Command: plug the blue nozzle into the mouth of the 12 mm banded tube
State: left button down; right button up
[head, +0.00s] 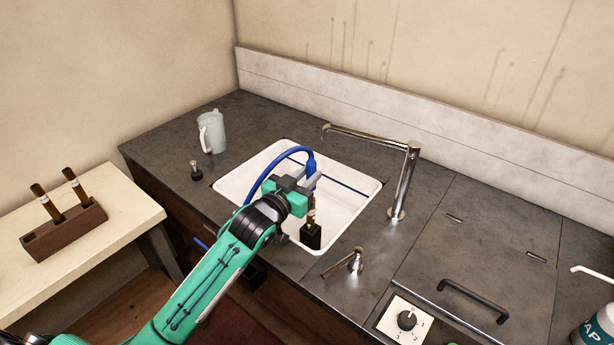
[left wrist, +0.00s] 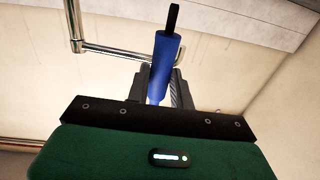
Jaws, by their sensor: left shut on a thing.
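The blue nozzle (head: 310,164) is held upright by my left gripper (head: 307,184) over the white sink (head: 348,210). Its blue hose (head: 285,153) arches over to the left. In the left wrist view the blue nozzle (left wrist: 164,62) sits between the fingers of my left gripper (left wrist: 165,88). A brown tube with a pale band (head: 312,207) stands in a small black holder (head: 311,238) in the sink, just below the gripper. The gripper hides the nozzle's lower end, and I cannot tell whether it touches the tube. My right gripper is not in view.
A chrome faucet (head: 405,185) reaches over the sink's back edge. A chrome lever (head: 345,264) stands at the front rim. A pale jug (head: 212,132) and a small dark stopper (head: 196,170) stand to the left. A wooden rack (head: 65,232) holds two banded tubes on the side table.

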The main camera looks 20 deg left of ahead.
pick_arm(q)
jog(key=shift+p, duration=0.3)
jog(key=shift+f+b, duration=0.85)
jog(key=shift+f, duration=0.95)
jog(key=c, duration=1.1)
grip_release()
jog(key=shift+c, duration=0.2)
jog(key=b+v, duration=0.3)
jog(key=v, duration=1)
jog(key=shift+s, duration=0.4)
jog(key=shift+a+f, duration=0.1)
